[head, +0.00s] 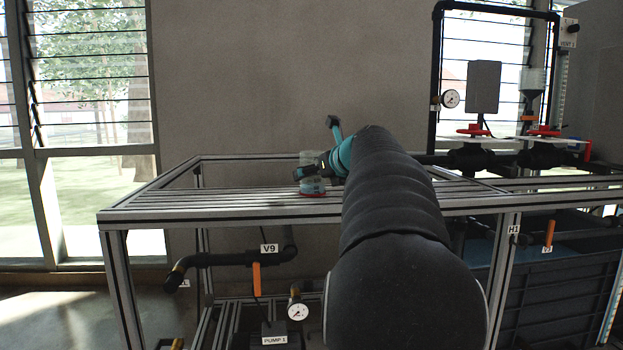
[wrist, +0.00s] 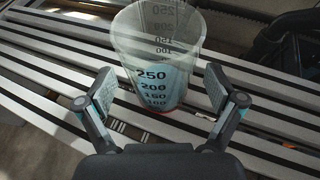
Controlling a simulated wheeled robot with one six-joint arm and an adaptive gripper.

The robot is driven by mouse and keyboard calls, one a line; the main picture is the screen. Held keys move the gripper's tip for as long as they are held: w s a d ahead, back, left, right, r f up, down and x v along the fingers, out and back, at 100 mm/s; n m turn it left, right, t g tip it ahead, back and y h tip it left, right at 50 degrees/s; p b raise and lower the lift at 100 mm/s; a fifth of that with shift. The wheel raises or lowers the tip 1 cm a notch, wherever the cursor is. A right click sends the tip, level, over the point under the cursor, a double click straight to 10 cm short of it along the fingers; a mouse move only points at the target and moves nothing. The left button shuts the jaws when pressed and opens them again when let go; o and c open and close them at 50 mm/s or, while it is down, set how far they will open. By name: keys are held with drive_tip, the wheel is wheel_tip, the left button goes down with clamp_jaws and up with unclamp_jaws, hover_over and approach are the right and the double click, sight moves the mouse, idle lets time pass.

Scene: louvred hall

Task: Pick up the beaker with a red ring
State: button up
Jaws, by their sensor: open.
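A clear beaker (wrist: 158,60) with black volume marks and bluish contents stands upright on the slatted rack top (wrist: 40,70). In the wrist view a reddish edge shows at its base. In the head view the beaker (head: 307,160) is partly hidden by my gripper, and a red ring (head: 313,193) shows at its foot. My gripper (wrist: 160,92) is open, with one pad on each side of the beaker's lower part. I see gaps between the pads and the glass. In the head view my gripper (head: 320,170) is small and partly hides the beaker.
The metal rack (head: 125,213) has open slats, with free room left of the beaker. Piping with red valves (head: 475,130) and a gauge (head: 450,98) stands at the right. Below are a V9 pipe (head: 225,258) and a blue crate (head: 560,290).

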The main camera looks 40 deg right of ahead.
drive_tip(key=shift+x, duration=1.1)
drive_tip(key=c, duration=1.4)
drive_tip(key=shift+r, duration=0.1)
